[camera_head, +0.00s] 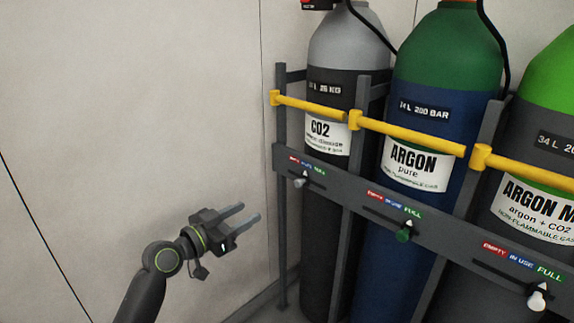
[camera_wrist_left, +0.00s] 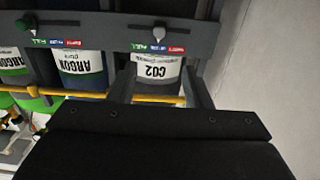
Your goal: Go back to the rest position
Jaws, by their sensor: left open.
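My left gripper (camera_head: 250,211) is at the lower left of the head view, on an arm that comes up from the bottom edge. Its two grey fingers are apart, with nothing between them. They point right, toward the cylinder rack, and appear clear of it in front of the pale wall. In the left wrist view the dark gripper body (camera_wrist_left: 150,150) fills the lower part, and the rack shows upside down beyond it. My right gripper is in neither view.
A grey rack (camera_head: 345,190) holds the CO2 (camera_head: 331,175), ARGON (camera_head: 400,215) and argon mix (camera_head: 545,140) cylinders behind yellow bars (camera_head: 410,136). Sliding knobs sit on its front rail, including a green one (camera_head: 403,235). The pale wall (camera_head: 130,100) is bare at left.

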